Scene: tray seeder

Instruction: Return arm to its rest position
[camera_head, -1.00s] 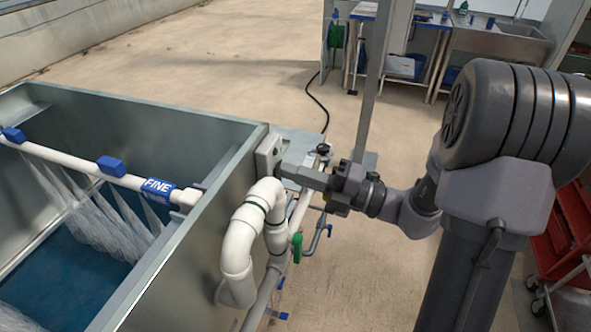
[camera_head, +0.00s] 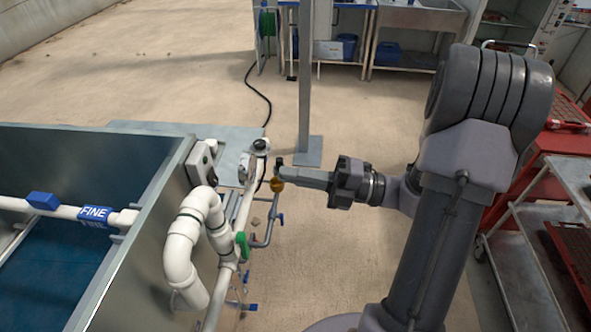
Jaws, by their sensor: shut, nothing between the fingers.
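My arm stands at the right of the head camera view. Its forearm reaches left and ends in my gripper (camera_head: 284,173). The gripper is shut, with nothing seen between the fingers. The fingertips are in front of or beside a small amber round part (camera_head: 277,185) on the pipework; I cannot tell whether they touch. The grey control box (camera_head: 202,158) on the tank's end wall is to the left of the gripper, with a clear gap in the picture.
The metal tank (camera_head: 150,215) with a FINE label (camera_head: 95,214) fills the left. White pipes (camera_head: 190,235) with a green valve handle (camera_head: 241,245) run beside it. A grey post (camera_head: 304,90) stands behind the gripper. Red cart (camera_head: 530,185) and grey trolley (camera_head: 520,245) are right. Open floor lies between.

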